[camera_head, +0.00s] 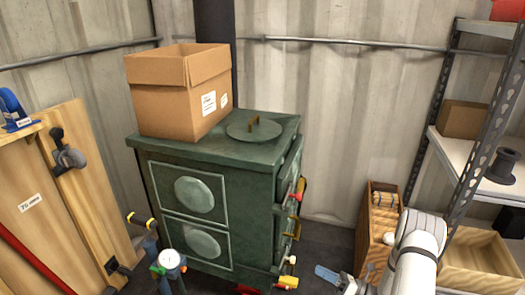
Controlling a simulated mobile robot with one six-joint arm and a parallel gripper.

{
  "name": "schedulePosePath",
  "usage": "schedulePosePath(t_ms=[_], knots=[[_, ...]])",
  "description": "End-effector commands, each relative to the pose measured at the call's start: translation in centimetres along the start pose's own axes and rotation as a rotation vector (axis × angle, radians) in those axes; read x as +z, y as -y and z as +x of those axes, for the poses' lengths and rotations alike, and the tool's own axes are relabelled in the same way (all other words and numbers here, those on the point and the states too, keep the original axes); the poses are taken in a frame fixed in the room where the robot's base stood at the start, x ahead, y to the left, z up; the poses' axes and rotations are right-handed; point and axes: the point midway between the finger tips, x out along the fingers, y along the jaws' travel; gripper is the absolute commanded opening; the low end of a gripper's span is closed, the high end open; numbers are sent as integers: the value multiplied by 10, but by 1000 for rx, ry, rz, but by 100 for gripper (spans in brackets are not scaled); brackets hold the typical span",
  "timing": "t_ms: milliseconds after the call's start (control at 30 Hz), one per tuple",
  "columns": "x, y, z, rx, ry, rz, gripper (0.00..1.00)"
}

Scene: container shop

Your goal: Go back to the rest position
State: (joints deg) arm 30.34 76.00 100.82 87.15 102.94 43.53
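My white arm comes up at the lower right, in front of a wooden box. What looks like my gripper (330,275) shows small at the bottom edge, left of the arm, with a flat blue piece at its tip. It is low over the dark floor and partly cut off by the frame. I cannot tell whether the blue piece is a finger or something held, or whether the gripper is open.
A green stove (222,195) stands in the middle with a cardboard box (165,100) on top. A wooden box (373,235) and an open crate (480,265) stand close to my arm. Metal shelving (470,150) is right. A wooden panel (85,190) leans left.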

Motion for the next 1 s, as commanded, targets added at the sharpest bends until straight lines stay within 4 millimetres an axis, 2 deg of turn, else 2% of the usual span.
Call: schedulePosePath(t_ms=[33,267,367,500,700,1000], knots=[[11,-11,8,14,-29,-19,31],[46,-60,39,86,-183,-120,31],[66,-92,56,132,-279,-190,31],[99,-154,83,224,-459,-331,31],[136,-242,107,368,-719,-562,31],[183,-364,116,603,-1084,-946,31]])
